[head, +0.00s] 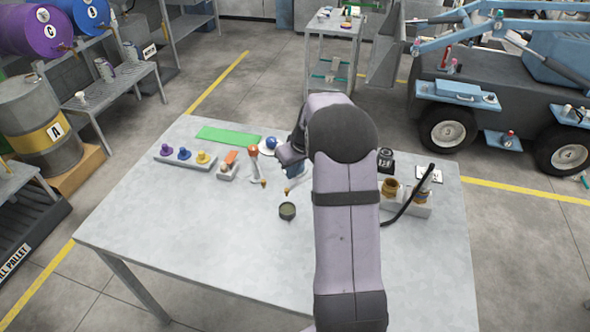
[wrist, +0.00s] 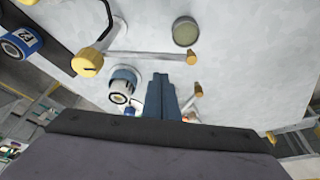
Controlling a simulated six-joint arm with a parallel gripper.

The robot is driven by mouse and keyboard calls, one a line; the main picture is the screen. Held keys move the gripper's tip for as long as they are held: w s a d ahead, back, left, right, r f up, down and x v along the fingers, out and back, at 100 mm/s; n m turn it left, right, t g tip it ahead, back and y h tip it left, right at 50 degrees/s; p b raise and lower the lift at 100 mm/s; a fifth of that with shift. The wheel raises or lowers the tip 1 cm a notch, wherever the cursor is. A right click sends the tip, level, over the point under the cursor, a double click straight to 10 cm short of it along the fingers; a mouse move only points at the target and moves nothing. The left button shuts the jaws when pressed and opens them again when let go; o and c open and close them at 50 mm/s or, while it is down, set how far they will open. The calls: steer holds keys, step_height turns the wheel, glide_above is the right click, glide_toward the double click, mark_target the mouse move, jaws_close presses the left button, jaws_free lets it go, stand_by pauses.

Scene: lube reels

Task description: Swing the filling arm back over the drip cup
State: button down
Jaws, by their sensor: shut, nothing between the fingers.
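The round, dark olive drip cup (head: 287,211) stands on the table; it also shows in the wrist view (wrist: 185,32). A grey filling arm (wrist: 140,55) runs from a yellow cap (wrist: 86,62) to a brass nozzle (wrist: 194,58). This nozzle is beside the cup, apart from its rim, not over it; it also shows in the head view (head: 287,190). My gripper (wrist: 162,82) is shut and empty, with its fingertips near the filling arm. Whether they touch it I cannot tell. In the head view my arm hides the yellow cap.
A blue-and-white cylinder (wrist: 122,85) stands left of my fingers. An orange-capped arm (head: 252,152) stands beside the drip-cup area. A knob row (head: 184,154), green mat (head: 229,136) and a block with brass fittings (head: 408,205) sit on the table (head: 190,235). The front left is clear.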

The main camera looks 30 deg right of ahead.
steer(key=w+b+v, duration=0.2)
steer(key=v, duration=0.7)
steer(key=shift+v, duration=0.75)
